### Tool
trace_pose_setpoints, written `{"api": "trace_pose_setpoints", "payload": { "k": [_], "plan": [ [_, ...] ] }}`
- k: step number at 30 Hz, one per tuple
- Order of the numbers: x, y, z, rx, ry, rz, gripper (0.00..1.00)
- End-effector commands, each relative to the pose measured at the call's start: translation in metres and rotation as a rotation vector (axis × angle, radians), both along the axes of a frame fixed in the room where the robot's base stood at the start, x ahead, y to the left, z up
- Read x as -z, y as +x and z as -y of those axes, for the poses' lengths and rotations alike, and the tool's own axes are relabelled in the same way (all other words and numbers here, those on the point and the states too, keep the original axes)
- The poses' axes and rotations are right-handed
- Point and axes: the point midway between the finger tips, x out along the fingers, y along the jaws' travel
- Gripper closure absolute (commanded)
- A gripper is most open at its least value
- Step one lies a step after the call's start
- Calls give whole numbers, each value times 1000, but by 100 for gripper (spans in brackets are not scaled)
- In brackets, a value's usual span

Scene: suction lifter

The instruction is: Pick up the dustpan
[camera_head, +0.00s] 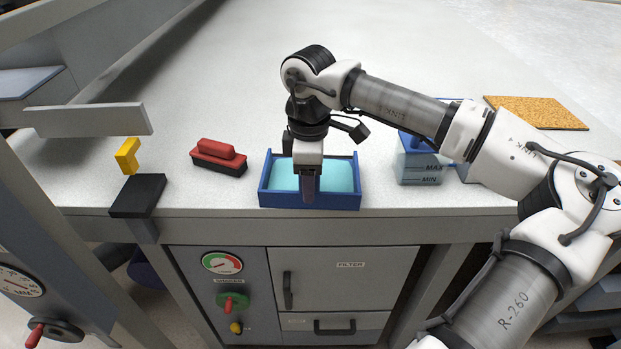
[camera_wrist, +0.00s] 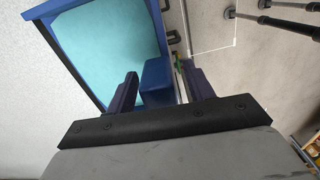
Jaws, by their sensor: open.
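The dustpan looks to be the shallow blue pan (camera_head: 268,200) with a teal inside, lying on the counter near its front edge. In the wrist view, the pan's blue rim (camera_wrist: 98,103) and teal floor fill the upper left. My gripper (camera_head: 309,190) points down over the pan's front wall in the head view and hides part of it. In the wrist view, my gripper (camera_wrist: 160,75) is open, its two dark fingers on either side of a blue block (camera_wrist: 155,80) at the pan's edge, probably its handle. I cannot tell whether they touch it.
A red brush (camera_head: 218,157) lies left of the pan, with a yellow piece (camera_head: 127,155) and a black block (camera_head: 138,195) farther left. A blue-topped container (camera_head: 418,168) stands right, partly behind my arm. A cork board (camera_head: 537,112) lies at back right. Cabinet doors are below.

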Motion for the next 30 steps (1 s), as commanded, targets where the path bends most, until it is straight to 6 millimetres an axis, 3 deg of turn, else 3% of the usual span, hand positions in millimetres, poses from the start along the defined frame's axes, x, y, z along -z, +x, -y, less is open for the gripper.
{"api": "trace_pose_setpoints", "payload": {
  "k": [2, 14, 30],
  "plan": [
    [0, 0, 0, 0, 0, 0, 47],
    [-1, 0, 0, 0, 0, 0, 98],
    [-8, 1, 0, 2, 1, 2, 100]
  ]
}}
